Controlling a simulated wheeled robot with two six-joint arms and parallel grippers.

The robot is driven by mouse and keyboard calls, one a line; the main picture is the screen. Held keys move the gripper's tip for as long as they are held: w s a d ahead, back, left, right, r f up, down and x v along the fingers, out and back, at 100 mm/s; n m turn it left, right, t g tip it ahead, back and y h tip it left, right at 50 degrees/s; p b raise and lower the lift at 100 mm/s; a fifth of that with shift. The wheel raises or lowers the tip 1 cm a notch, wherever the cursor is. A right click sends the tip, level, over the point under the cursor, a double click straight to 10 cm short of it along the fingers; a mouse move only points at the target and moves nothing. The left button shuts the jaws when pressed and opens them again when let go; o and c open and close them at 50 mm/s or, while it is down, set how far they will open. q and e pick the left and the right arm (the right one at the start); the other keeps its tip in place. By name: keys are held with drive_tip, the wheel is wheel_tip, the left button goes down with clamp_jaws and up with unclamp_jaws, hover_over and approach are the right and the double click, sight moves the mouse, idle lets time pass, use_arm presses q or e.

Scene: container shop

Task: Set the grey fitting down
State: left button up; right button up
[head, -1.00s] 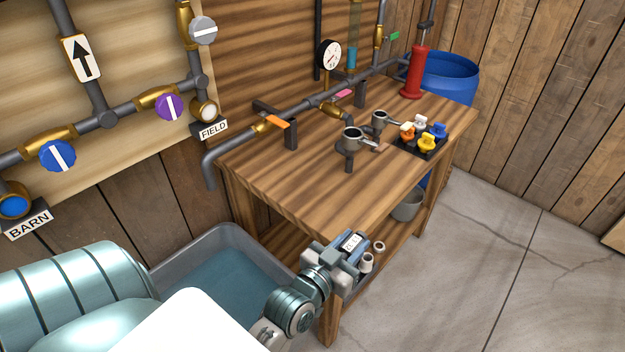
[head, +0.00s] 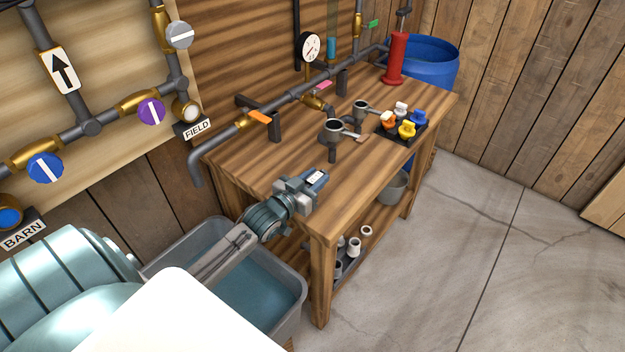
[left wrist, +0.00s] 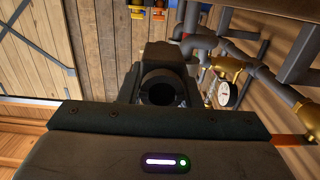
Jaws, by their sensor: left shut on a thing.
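My left gripper (head: 314,180) is shut over the front left part of the wooden bench top (head: 270,185). In the left wrist view the grey fitting (left wrist: 160,90) is between the jaws, its dark round opening facing the camera. In the head view the gripper mostly hides the fitting; a small white label shows at the fingertips. I cannot tell how far the fitting is above the wood. My right gripper is not in view.
A black tray (head: 385,131) holds coloured fittings. A pipe (head: 290,101) with brass valves runs along the back. A grey water tub (head: 292,308) is below left. The bench's front middle is clear.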

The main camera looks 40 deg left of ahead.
sight(313, 179)
use_arm(q)
drive_tip(key=shift+w+a+f, duration=0.15)
drive_tip(key=shift+w+a, duration=0.4)
drive_tip(key=shift+w, duration=0.05)
drive_tip(key=f, duration=0.1)
drive_tip(key=f+b, duration=0.1)
drive_tip(key=a+b, duration=0.1)
drive_tip(key=shift+w+f, duration=0.4)
drive_tip(key=shift+f, duration=0.5)
drive_tip(key=o, duration=1)
drive_tip(key=shift+c, duration=0.2)
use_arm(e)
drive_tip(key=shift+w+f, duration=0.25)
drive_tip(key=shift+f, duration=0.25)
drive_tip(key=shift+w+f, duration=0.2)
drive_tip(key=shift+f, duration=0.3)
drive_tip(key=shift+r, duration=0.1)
